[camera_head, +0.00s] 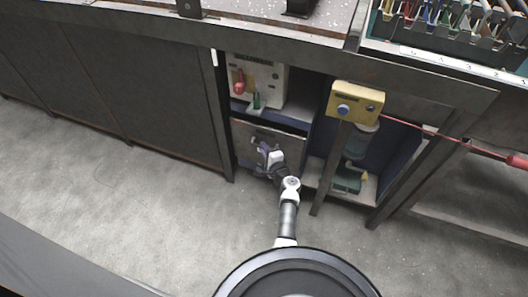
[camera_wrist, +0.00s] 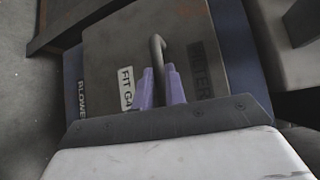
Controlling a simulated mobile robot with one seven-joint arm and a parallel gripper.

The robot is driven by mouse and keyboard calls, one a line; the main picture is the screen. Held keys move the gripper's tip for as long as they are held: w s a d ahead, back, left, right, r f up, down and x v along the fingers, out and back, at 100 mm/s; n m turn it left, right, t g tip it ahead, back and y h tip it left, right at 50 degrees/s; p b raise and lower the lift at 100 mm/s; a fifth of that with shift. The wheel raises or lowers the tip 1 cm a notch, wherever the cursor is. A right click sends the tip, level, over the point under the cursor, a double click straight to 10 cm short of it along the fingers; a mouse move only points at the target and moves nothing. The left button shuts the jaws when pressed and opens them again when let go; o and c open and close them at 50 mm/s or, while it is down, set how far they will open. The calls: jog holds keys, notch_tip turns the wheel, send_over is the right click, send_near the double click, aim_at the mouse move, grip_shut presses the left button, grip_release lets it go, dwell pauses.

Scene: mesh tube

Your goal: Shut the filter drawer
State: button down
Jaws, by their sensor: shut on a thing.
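The filter drawer (camera_head: 292,147) has a flat grey front in the lower left bay of the cabinet under the bench. In the wrist view its front (camera_wrist: 215,55) carries a "FIT G4" label and dark "FILTER" lettering. Its bent metal handle (camera_wrist: 157,43) stands out from the front. My gripper (camera_head: 266,150) is at the drawer front; in the wrist view its purple fingers (camera_wrist: 160,77) are on both sides of the handle and shut on it. My gripper hides part of the front in the head view. How far the drawer stands out is hard to tell.
Above the drawer is a pale control panel (camera_head: 257,83) with a red knob and a green one. A yellow box (camera_head: 355,102) with a blue button is on the post to the right, with a red cable. Open grey floor (camera_head: 140,200) lies to the left.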

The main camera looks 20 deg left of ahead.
aim_at(267, 141)
jog(key=shift+w+d+r+b, duration=0.15)
jog(key=shift+w+b, duration=0.75)
jog(key=shift+w, duration=0.8)
jog(key=c, duration=1.5)
grip_release()
jog(key=shift+w, duration=0.1)
jog(key=shift+o, duration=0.2)
jog(key=v, duration=1.3)
jog(key=shift+s+d+p, duration=0.2)
jog(key=shift+s+p, duration=0.1)
jog(key=shift+s, duration=0.1)
